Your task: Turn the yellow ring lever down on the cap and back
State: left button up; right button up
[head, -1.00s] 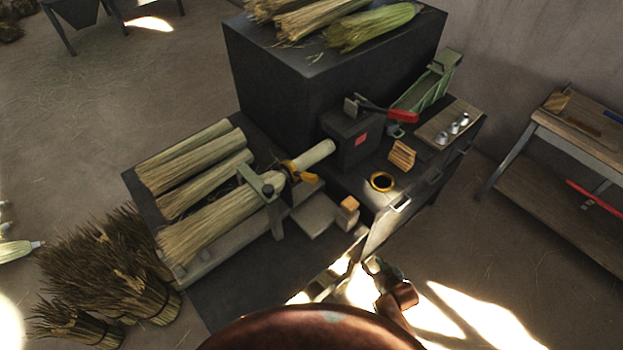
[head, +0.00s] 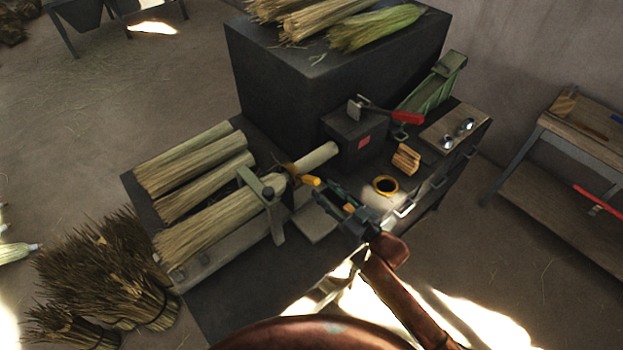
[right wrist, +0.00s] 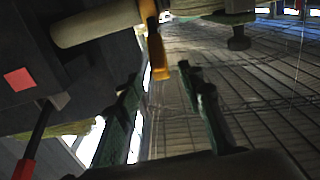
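The yellow lever (head: 310,181) sticks out beside the pale wooden handle (head: 320,156), at the inner end of the clamped straw bundle (head: 210,228). In the right wrist view the lever (right wrist: 159,55) hangs down past the end of the pale handle (right wrist: 100,22). My right gripper (head: 330,193) is just right of and below the lever in the head view, its fingers pointing toward it. The fingers (right wrist: 160,95) are apart and empty, with the lever ahead of the gap, seemingly not touched. The ring part is hard to make out. My left gripper is not in view.
A yellow-rimmed hole (head: 386,185) and a small wooden block (head: 405,158) lie right of the gripper. A dark box (head: 355,135) with a red-handled lever (head: 405,117) stands behind. A green trough (head: 432,85) is at the back. Straw bundles (head: 190,160) fill the left bench.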

aim_at(310, 178)
jog(key=x, duration=0.7)
jog(key=shift+f, duration=0.1)
grip_shut()
dwell(0.3)
